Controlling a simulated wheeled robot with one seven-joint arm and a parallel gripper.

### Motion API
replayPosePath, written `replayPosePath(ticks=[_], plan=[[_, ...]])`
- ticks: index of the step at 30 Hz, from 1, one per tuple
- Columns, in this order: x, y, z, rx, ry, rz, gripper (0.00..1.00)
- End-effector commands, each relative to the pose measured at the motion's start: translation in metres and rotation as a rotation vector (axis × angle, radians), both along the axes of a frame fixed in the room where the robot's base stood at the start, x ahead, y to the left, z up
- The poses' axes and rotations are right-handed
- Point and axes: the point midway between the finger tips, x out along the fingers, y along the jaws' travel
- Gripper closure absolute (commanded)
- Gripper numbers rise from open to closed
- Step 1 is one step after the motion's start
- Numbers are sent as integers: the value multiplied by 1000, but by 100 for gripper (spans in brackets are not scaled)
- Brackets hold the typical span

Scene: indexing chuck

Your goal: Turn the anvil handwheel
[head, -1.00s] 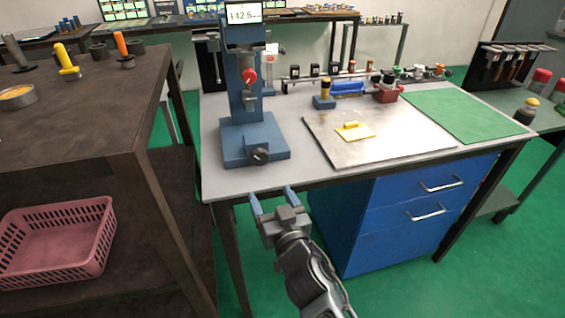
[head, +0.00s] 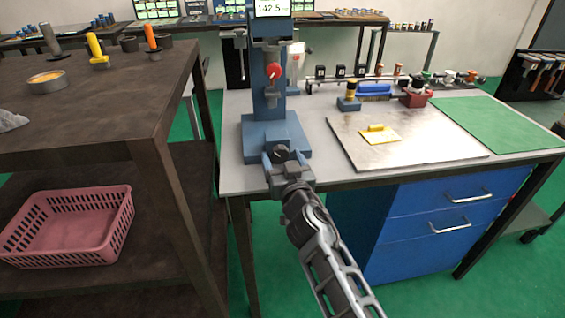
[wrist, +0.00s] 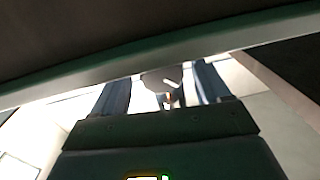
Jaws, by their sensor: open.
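The blue press-like stand (head: 268,100) with a display on top stands at the left of the grey bench. A small dark round knob, which I take as the anvil handwheel (head: 281,152), sits at the front of its base. My gripper (head: 283,161) is open, its two blue fingers pointing at the knob, one on each side of it in the head view. I cannot tell if they touch it. A red knob (head: 273,71) is higher on the stand.
A metal plate with a yellow piece (head: 380,134) lies to the right, beside a green mat (head: 500,122). A dark table (head: 100,120) stands close on the left, with a pink basket (head: 80,235) below.

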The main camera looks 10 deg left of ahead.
Motion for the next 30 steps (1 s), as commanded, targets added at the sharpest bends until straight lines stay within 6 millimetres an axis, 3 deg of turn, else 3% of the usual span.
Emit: replayPosePath(ticks=[6,24,30], plan=[[0,0,0,0,0,0,24],[0,0,0,-1,0,0,80],[0,0,0,-13,-4,0,80]])
